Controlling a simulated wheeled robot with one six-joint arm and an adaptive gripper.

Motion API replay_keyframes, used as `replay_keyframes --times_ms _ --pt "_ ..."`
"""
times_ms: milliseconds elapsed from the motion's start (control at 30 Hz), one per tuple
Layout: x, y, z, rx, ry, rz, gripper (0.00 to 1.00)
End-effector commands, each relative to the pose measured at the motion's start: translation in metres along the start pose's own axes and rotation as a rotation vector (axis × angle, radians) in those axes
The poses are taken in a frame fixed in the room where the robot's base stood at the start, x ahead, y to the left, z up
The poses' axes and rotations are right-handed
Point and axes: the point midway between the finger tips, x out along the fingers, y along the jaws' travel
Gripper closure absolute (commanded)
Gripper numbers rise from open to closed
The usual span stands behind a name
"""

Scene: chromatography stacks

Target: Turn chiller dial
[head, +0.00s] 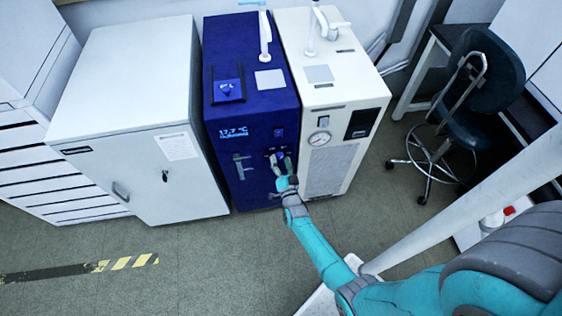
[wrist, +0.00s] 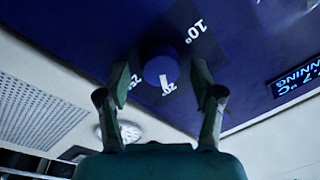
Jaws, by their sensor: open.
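The chiller (head: 262,104) is a dark blue cabinet between two pale cabinets. Its front display (head: 236,132) reads 17.7 °C, with a line that looks like "running". The chiller dial (wrist: 160,66) is a round dark blue knob, seen in the wrist view with a white mark towards the 20° label. A 10° label lies up and right of it, and another label is partly hidden by the left finger. My gripper (wrist: 160,72) is open, with one finger on each side of the dial; contact is not clear. In the head view my gripper (head: 283,165) covers the dial.
A cream unit with a gauge (head: 319,138) stands close on the right. A white cabinet (head: 140,90) stands on the left. A stool (head: 478,85) is further right. The floor (head: 200,270) in front is open, with a striped tape line.

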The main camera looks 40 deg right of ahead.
Motion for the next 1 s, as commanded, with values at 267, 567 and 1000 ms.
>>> replay_keyframes --times_ms 267,567,1000 --pt "-0.029 0.001 0.001 -0.001 -0.003 0.001 0.34" --pt "-0.087 0.000 0.001 0.000 -0.003 0.000 0.34" --pt "-0.120 0.000 0.000 0.001 0.000 0.000 0.34"
